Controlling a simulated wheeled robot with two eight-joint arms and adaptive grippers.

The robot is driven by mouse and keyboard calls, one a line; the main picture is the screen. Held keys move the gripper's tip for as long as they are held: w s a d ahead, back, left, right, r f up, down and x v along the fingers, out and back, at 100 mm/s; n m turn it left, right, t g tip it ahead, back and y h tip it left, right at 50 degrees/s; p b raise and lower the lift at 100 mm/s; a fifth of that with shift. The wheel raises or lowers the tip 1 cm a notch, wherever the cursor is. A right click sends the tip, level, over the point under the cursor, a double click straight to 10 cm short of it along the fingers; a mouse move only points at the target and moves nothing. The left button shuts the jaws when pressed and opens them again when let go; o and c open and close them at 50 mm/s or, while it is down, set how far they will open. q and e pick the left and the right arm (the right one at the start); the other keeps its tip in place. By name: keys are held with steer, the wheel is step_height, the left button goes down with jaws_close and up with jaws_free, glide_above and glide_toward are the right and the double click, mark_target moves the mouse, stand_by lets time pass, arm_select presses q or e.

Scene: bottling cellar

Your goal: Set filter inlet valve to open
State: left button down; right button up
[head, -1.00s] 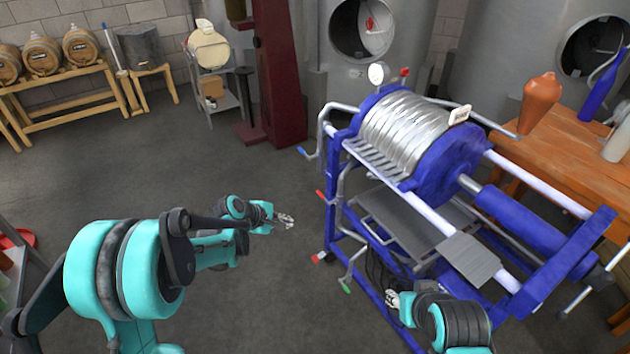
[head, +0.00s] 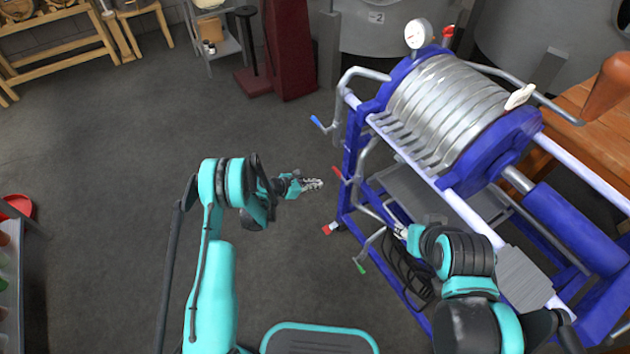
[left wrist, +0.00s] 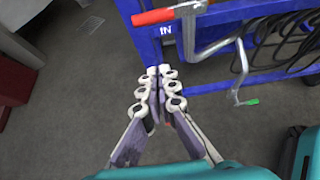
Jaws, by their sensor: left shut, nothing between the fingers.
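The filter (head: 445,105) is a blue frame with a stack of silver plates, at the right in the head view. A red lever handle (head: 337,173) sticks out on its near left side. In the left wrist view the red handle (left wrist: 153,17) lies crosswise to a vertical grey pipe (left wrist: 187,35), beside an "IN" label (left wrist: 166,30). My left gripper (head: 313,184) is shut and empty, just left of the red handle and apart from it. Its closed fingers (left wrist: 161,70) point at the blue frame below the label. My right gripper (head: 402,232) is small and partly hidden beside the filter's lower frame.
A blue handle (head: 318,121) is above the red one and a green handle (head: 362,267) below it. A dark hose (head: 405,268) hangs inside the frame. A wooden table (head: 590,140) stands at the right.

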arm_select(q)
steer(key=w+d+b, duration=0.3)
steer(key=w+d, duration=0.1)
steer(key=d, duration=0.1)
steer(key=shift+d+r, duration=0.2)
arm_select(e)
step_height(320, 180, down, 4)
steer(key=shift+r, duration=0.15)
arm_select(q)
steer(key=shift+w, duration=0.15)
steer(key=shift+r+m+t, duration=0.25)
steer(key=shift+m+t, duration=0.05)
arm_select(e)
steer(key=shift+s, duration=0.4)
